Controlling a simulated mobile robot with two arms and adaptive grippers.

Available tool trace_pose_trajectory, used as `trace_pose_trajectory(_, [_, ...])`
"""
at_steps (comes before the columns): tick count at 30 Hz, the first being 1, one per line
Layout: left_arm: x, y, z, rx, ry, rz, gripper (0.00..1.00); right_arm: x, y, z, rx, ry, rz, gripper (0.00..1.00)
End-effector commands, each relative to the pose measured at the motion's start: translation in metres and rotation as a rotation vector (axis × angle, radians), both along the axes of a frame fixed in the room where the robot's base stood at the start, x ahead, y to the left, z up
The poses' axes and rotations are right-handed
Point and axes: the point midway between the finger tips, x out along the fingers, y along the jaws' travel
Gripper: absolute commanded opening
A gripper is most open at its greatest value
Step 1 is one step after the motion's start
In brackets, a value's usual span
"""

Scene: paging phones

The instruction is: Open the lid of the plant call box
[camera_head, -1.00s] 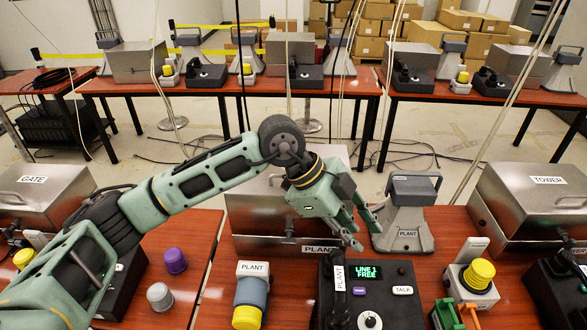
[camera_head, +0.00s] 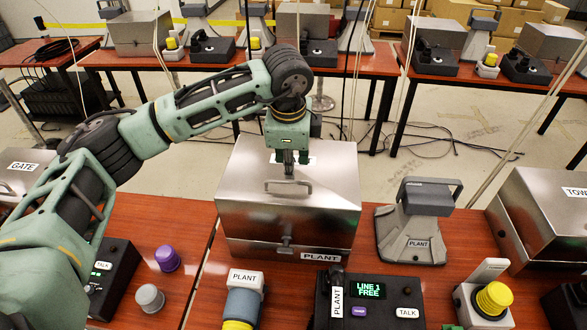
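The plant call box (camera_head: 325,212) is a silver metal box on the near table, with a PLANT label on its lower front. Its lid is closed, with a bar handle (camera_head: 304,184) on top and a latch-like fitting at the front seam. My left gripper (camera_head: 289,168) points down over the lid, its narrow tip just behind or above the handle. Contact with the handle is unclear. The fingers overlap in this view, so their opening cannot be judged. The gripper partly hides the label on the lid. My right gripper cannot be made out.
In front of the box stand a PLANT-labelled yellow-and-grey device (camera_head: 242,303) and a black phone console (camera_head: 375,300) reading LINE 1 FREE. A grey PLANT stand (camera_head: 411,235) is to its right. The TOWER box (camera_head: 540,222) is at far right.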

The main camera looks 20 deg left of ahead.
Motion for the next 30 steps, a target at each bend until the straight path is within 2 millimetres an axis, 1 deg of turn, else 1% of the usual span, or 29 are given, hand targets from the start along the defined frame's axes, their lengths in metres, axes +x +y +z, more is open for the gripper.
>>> trace_pose_trajectory(1, [0.001,0.001,-0.006,0.002,0.004,0.002,0.25,-0.014,0.0,0.008,-0.001,0.02,0.0,0.4])
trace_pose_trajectory(3, [0.003,0.001,-0.018,0.001,0.005,0.002,0.25,-0.029,-0.001,0.012,-0.003,0.041,0.0,0.4])
trace_pose_trajectory(6, [0.006,0.002,-0.033,0.0,0.004,0.0,0.25,-0.043,-0.002,0.018,-0.005,0.062,0.0,0.4])
trace_pose_trajectory(7, [0.007,0.002,-0.036,-0.001,0.004,0.001,0.25,-0.045,-0.002,0.019,-0.005,0.064,0.0,0.4])
trace_pose_trajectory(9, [0.009,0.002,-0.044,-0.001,0.002,0.001,0.25,-0.045,-0.002,0.022,-0.005,0.064,0.0,0.4])
trace_pose_trajectory(11, [0.009,0.002,-0.049,0.001,0.002,-0.001,0.25,-0.04,-0.002,0.023,-0.004,0.057,0.0,0.4])
trace_pose_trajectory(16, [0.011,0.002,-0.055,-0.002,0.0,-0.001,0.25,-0.011,0.0,0.025,0.0,0.014,0.0,0.4])
trace_pose_trajectory(19, [0.011,0.002,-0.055,-0.002,0.0,-0.001,0.25,-0.001,0.001,0.026,0.001,-0.002,0.0,0.4])
trace_pose_trajectory(21, [0.011,0.002,-0.055,-0.002,0.0,-0.001,0.24,0.0,0.0,0.026,0.001,-0.002,0.0,0.4])
trace_pose_trajectory(26, [0.011,0.002,-0.055,-0.002,0.0,-0.001,0.1,-0.01,-0.001,0.025,-0.001,0.014,0.0,0.4])
trace_pose_trajectory(29, [0.011,0.002,-0.055,-0.002,0.001,-0.001,0.01,-0.02,-0.001,0.024,-0.003,0.028,0.001,0.4])
trace_pose_trajectory(30, [0.01,0.002,-0.055,-0.002,0.001,-0.001,0.0,-0.023,-0.002,0.024,-0.003,0.033,0.001,0.4])
